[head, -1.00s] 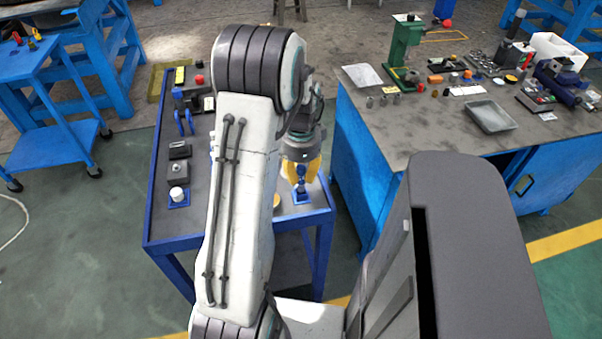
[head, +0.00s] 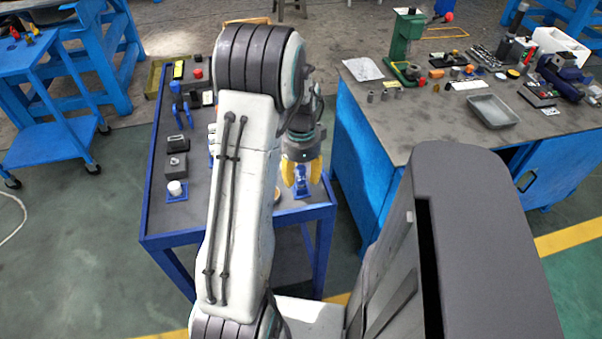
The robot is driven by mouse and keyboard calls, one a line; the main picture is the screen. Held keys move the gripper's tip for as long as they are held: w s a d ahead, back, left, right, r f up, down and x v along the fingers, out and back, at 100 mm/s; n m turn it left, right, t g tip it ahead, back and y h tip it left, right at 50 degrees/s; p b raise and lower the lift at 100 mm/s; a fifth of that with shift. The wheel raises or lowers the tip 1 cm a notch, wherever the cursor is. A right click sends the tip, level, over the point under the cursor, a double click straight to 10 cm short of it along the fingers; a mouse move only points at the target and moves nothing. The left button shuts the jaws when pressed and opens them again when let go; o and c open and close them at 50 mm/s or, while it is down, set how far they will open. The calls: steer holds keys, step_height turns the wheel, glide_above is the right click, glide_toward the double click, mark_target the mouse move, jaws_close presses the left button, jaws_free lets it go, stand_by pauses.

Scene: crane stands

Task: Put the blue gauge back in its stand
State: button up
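My gripper (head: 302,181) hangs over the right front part of the blue-edged cart, its two yellow fingers apart and pointing down. A small blue piece (head: 302,189) shows between and just below the fingertips, at a blue square base on the cart top. I cannot tell whether this is the gauge, the stand or both, nor whether the fingers touch it. Another blue, upright, pronged piece (head: 179,103) stands at the left of the cart, farther back. My own arm hides the middle of the cart top.
The cart (head: 150,205) also carries a white cylinder (head: 175,188) on a blue square, dark boxes (head: 177,164) and a red knob (head: 198,73). A blue workbench (head: 365,165) with tools and a grey tray (head: 493,111) stands close on the right. Open floor lies left of the cart.

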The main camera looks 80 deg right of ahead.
mark_target(301, 167)
steer(key=shift+r, duration=0.1)
stand_by(0.4)
steer(key=shift+r+p, duration=1.95)
steer(key=shift+r, duration=0.45)
step_height(301, 167, up, 12)
